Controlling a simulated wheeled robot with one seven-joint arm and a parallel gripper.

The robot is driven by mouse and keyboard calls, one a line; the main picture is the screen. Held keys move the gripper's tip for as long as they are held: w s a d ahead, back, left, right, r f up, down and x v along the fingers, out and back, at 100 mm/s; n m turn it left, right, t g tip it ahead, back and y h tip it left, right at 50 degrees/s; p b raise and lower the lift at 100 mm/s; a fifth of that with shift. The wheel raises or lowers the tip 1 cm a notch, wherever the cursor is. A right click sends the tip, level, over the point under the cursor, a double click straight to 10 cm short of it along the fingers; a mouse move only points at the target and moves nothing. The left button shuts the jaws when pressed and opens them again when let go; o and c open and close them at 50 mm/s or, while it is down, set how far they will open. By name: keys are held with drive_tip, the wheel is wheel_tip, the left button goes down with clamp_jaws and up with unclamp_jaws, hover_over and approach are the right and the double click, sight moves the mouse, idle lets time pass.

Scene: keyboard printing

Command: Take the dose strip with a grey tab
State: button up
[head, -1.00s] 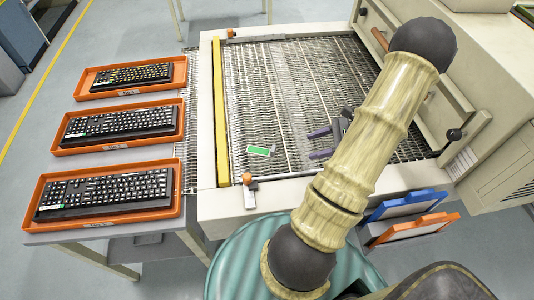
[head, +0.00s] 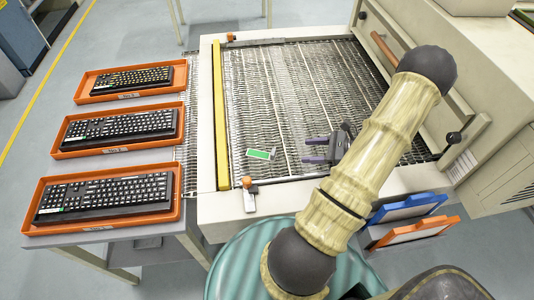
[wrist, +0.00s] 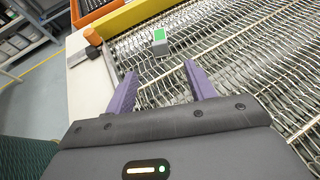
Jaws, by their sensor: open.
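The dose strip (head: 258,154) is a small flat green piece with a pale edge. It lies on the wire mesh belt, with its grey tab (head: 273,152) on the right, towards my gripper. My gripper (head: 305,151) is open and empty, to the right of the strip and apart from it, with its purple fingers pointing left. In the wrist view, the green strip (wrist: 159,35) and its grey tab (wrist: 161,48) lie just beyond my open gripper (wrist: 160,69), roughly in line with the gap between the fingers. The tab is the nearer end.
The mesh belt (head: 285,85) is otherwise clear around the strip. A yellow rail (head: 221,115) runs along its left side. A metal clamp with an orange knob (head: 248,184) sits at the front edge. Orange trays with keyboards (head: 110,200) stand left. Blue and orange holders (head: 408,206) hang at front right.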

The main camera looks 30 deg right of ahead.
approach(275, 152)
drive_tip(key=x, duration=0.3)
drive_tip(key=shift+w+a+f+p, duration=0.1)
drive_tip(key=shift+w+f+p, duration=0.05)
drive_tip(key=shift+f+p, duration=0.15)
drive_tip(key=p+x, duration=0.1)
drive_tip(key=x, duration=0.4)
drive_tip(key=shift+w+a, duration=0.1)
drive_tip(key=shift+r, duration=0.1)
drive_tip(key=c, duration=1.1)
drive_tip(key=shift+c, duration=0.2)
wheel_tip(275, 152, up, 10)
